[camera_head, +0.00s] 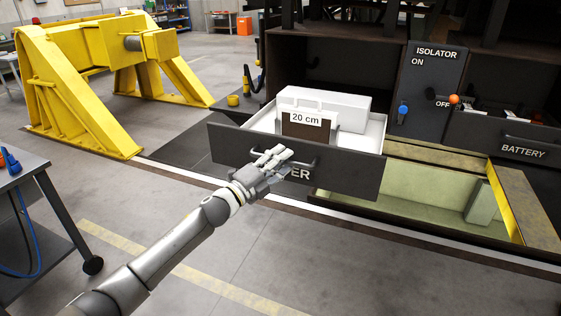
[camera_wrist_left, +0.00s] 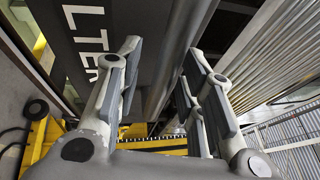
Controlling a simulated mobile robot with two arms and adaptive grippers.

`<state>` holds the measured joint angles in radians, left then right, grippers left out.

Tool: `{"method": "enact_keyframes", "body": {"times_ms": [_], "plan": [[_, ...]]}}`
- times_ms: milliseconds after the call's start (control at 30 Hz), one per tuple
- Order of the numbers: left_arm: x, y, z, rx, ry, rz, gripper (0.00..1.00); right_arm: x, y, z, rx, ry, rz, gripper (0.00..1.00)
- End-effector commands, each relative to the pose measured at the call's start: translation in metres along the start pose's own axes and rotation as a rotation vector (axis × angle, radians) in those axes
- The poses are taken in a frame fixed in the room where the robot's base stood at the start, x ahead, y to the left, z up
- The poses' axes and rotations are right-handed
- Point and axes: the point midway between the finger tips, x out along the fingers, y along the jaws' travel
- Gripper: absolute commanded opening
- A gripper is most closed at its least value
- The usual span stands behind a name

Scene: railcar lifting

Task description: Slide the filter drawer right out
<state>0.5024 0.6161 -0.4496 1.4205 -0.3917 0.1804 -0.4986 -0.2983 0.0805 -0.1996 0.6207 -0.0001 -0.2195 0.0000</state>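The filter drawer (camera_head: 225,148) is partly out of the dark cabinet, tilted in the picture, with its dark front toward me. My left gripper (camera_head: 272,160) is at the drawer's handle (camera_head: 312,166) and hides part of the front's lettering. In the left wrist view the gripper's two fingers (camera_wrist_left: 163,62) stand apart, with a dark rounded bar, seemingly the handle, between them. The drawer front (camera_wrist_left: 75,40) with its lettering lies to the left there. A white box (camera_head: 345,104) and a brown plate marked "20 cm" (camera_head: 305,119) are in the drawer. My right gripper is out of view.
An isolator panel (camera_head: 432,75) and a battery drawer (camera_head: 520,148) are to the right. An open pale-green bay (camera_head: 430,190) lies below right. A yellow stand (camera_head: 75,95) is at the left, a dark cart (camera_head: 30,180) nearer. The floor before the drawer is clear.

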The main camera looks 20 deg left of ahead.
Motion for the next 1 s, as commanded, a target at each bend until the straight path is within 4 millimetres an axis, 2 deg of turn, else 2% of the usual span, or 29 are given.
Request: {"method": "enact_keyframes", "body": {"times_ms": [267, 700, 1000], "plan": [[-0.009, 0.0, 0.001, 0.0, -0.001, 0.0, 0.35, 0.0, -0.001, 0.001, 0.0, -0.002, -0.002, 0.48], [-0.084, 0.002, 0.0, 0.0, 0.001, 0.003, 0.35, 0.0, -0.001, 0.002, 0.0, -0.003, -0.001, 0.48], [-0.116, 0.001, 0.0, -0.001, 0.0, 0.001, 0.35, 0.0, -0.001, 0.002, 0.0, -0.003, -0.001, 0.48]]}}
